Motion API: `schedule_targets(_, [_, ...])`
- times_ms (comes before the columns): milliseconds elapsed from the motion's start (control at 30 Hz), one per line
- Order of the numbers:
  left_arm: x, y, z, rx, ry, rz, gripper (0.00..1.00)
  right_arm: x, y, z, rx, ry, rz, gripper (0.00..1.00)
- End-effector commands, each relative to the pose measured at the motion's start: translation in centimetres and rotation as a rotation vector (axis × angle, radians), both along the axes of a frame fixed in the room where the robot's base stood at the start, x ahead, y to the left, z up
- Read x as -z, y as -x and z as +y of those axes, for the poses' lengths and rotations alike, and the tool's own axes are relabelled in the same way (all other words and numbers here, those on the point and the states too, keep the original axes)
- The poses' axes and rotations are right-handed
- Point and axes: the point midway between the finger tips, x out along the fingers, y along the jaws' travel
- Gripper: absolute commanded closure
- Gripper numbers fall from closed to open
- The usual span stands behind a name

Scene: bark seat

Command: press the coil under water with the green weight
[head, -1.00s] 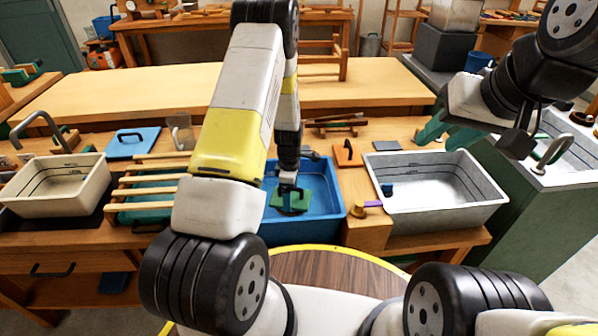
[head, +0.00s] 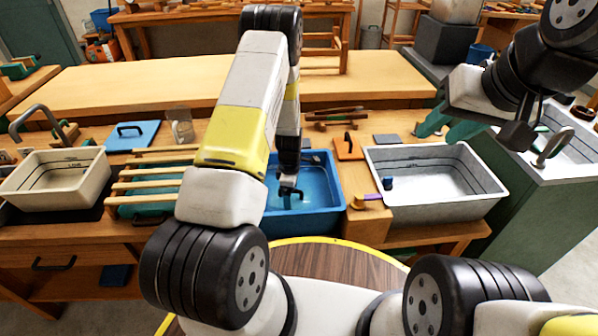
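My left gripper (head: 290,192) points down into the blue basin (head: 328,213), at the level of the water. Small dark parts show at its tip; I cannot tell fingers from a weight's handle, or whether the gripper is open or shut. The green weight does not show clearly now; the water and my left arm hide what lies below. The coil cannot be made out. My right gripper (head: 447,124) has teal fingers, spread apart and empty, above the back edge of the grey basin (head: 480,207).
A cream basin (head: 50,205) and a wooden slatted rack (head: 150,171) stand left of the blue basin. An orange board (head: 349,148) lies behind, between the blue and grey basins. A purple-and-yellow tool (head: 367,200) lies between these basins. The long wooden table behind is clear.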

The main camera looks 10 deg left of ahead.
Motion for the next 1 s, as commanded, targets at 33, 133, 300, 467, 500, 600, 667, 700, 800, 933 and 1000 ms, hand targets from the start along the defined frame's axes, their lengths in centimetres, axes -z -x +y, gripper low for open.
schedule_targets(33, [0.2,0.0,0.0,0.000,0.000,0.000,0.86,0.0,0.0,0.0,0.000,0.000,0.000,0.64])
schedule_targets(133, [0.6,0.0,0.0,0.000,0.000,0.000,0.86,0.0,0.0,0.0,0.000,0.000,0.000,0.64])
schedule_targets(300, [1.4,0.0,0.0,0.000,0.000,0.001,0.86,0.0,0.0,0.0,0.000,0.000,0.000,0.64])
schedule_targets(467, [2.0,0.0,0.0,0.001,0.000,0.000,0.86,0.0,0.0,0.0,0.000,0.000,0.000,0.64])
schedule_targets(500, [2.2,-0.1,0.0,0.001,0.000,-0.001,0.86,0.0,0.0,0.0,0.000,0.000,0.000,0.64])
schedule_targets(600, [2.6,0.0,0.0,0.001,0.000,-0.001,0.86,0.0,0.0,0.0,0.000,0.000,0.000,0.64])
schedule_targets(667, [2.7,0.0,0.0,0.001,0.000,-0.001,0.86,0.0,0.0,0.0,0.000,0.000,0.000,0.64])
schedule_targets(700, [2.7,0.0,0.0,0.001,0.000,-0.001,0.86,0.0,0.0,0.0,0.000,0.000,0.000,0.64])
schedule_targets(800, [2.7,0.0,0.0,0.001,0.000,-0.001,0.86,0.0,0.0,0.0,0.000,0.000,0.000,0.64])
schedule_targets(933, [2.7,0.0,0.0,0.001,0.000,-0.001,0.86,0.0,0.0,0.0,0.000,0.000,0.000,0.64])
schedule_targets(1000, [2.7,0.0,0.0,0.001,0.000,-0.001,0.01,0.0,0.0,0.0,0.000,0.000,0.000,0.64])
